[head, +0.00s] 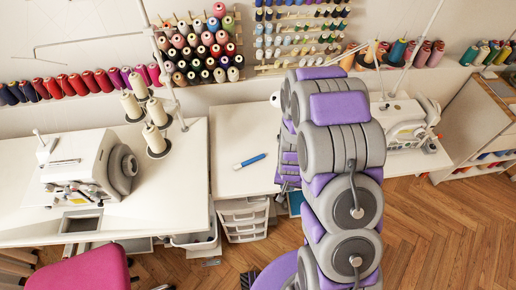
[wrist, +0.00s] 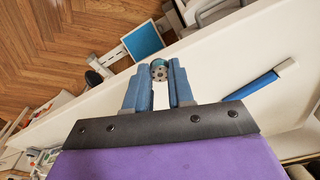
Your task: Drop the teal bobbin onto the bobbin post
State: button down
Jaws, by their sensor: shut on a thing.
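My gripper (wrist: 160,76) shows in the wrist view, its two blue fingers shut on the teal bobbin (wrist: 158,68). The bobbin is a small disc with a grey, holed face and a teal edge, held at the fingertips. The white table (wrist: 212,66) shows behind the fingers; I cannot tell the gap between it and the bobbin. In the head view my arm hides the gripper and bobbin. I cannot make out the bobbin post in either view.
A blue-and-white tool (head: 250,160) lies on the white table, also seen in the wrist view (wrist: 262,86). A sewing machine (head: 90,170) and thread cones (head: 155,140) stand left. Another machine (head: 405,125) stands right, partly behind my arm. White drawers (head: 243,218) stand below.

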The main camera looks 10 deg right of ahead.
jog(key=b, duration=0.2)
send_over(268, 164)
jog(key=shift+s+f, duration=0.25)
jog(key=shift+f, duration=0.5)
jog(key=shift+a+f+b, duration=0.1)
jog(key=shift+f+b, duration=0.6)
jog(key=shift+f, duration=1)
jog(key=c, duration=1)
grip_release()
jog(key=r, duration=0.4)
jog(key=s+r+p, duration=0.1)
jog(key=r, duration=0.3)
jog(key=r+p, duration=0.1)
jog(key=r, duration=0.3)
jog(key=shift+s+a, duration=0.2)
jog(key=shift+a, duration=0.05)
